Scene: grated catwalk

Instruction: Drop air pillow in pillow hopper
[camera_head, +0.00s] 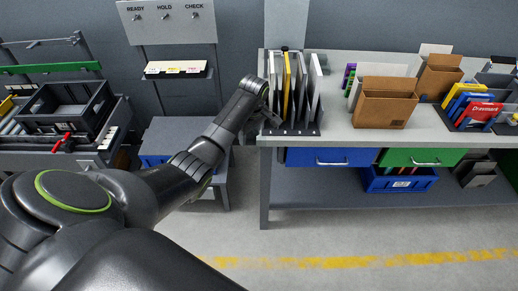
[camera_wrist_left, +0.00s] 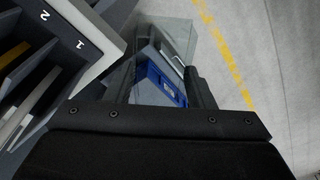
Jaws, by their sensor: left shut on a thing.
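My left gripper (camera_head: 272,116) is at the left end of the workbench, beside the upright slotted rack. In the left wrist view its two dark fingers (camera_wrist_left: 164,76) are closed on a clear, see-through piece, which looks like the air pillow (camera_wrist_left: 165,34). The pillow sticks out beyond the fingertips, with the floor and a blue bin showing through or behind it. In the head view I cannot make the pillow out. I cannot identify a pillow hopper in either view. My right gripper is not in view.
The slotted rack (camera_head: 291,131) holds several upright panels; numbers 1 and 2 show on it in the left wrist view (camera_wrist_left: 100,62). The workbench (camera_head: 345,135) carries cardboard boxes (camera_head: 385,104) further right. A blue bin (camera_head: 400,184) sits on the lower shelf. A black crate (camera_head: 66,104) stands left.

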